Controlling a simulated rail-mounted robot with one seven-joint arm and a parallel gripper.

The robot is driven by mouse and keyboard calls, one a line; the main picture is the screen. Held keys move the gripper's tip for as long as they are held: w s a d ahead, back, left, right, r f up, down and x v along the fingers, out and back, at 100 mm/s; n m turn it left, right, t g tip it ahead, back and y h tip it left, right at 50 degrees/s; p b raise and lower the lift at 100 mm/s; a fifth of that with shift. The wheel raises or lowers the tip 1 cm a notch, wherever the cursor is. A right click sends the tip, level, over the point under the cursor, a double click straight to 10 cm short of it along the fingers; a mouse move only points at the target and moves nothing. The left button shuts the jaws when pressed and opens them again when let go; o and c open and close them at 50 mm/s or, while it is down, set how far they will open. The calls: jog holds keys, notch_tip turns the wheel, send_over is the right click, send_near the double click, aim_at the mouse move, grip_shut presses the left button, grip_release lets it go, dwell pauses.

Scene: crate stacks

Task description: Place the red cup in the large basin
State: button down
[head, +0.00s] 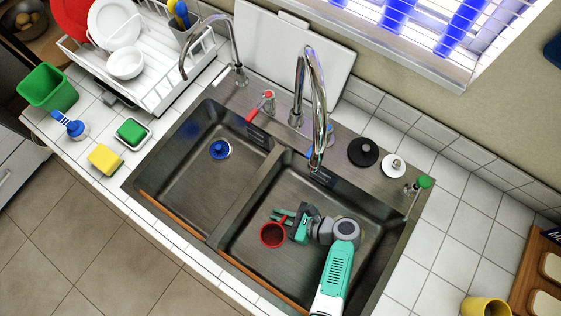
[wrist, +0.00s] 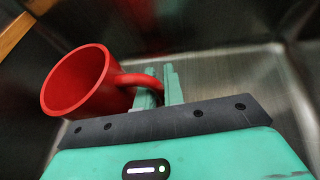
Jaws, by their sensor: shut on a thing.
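The red cup (head: 273,235) is inside the right basin (head: 250,212) of the double sink, which looks like the larger one. My gripper (head: 283,217) reaches down into this basin and is shut on the cup's handle. In the wrist view the red cup (wrist: 78,82) is left of my gripper (wrist: 160,85), with its handle between the green fingers. The cup's mouth is tipped toward the wrist camera. I cannot tell whether the cup's underside touches the basin floor.
The left basin (head: 165,165) holds a blue drain strainer (head: 220,149). A tall chrome faucet (head: 318,110) stands behind the divider. A dish rack (head: 150,80) is at the back left. A yellow cup (head: 485,306) stands at the lower right.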

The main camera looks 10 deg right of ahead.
jog(key=shift+f, duration=0.3)
jog(key=c, duration=1.5)
grip_release()
jog(key=shift+d+r, duration=0.15)
jog(key=shift+r, duration=0.1)
jog(key=v, duration=0.5)
jog(key=shift+s+p, duration=0.1)
jog(key=shift+p, duration=0.25)
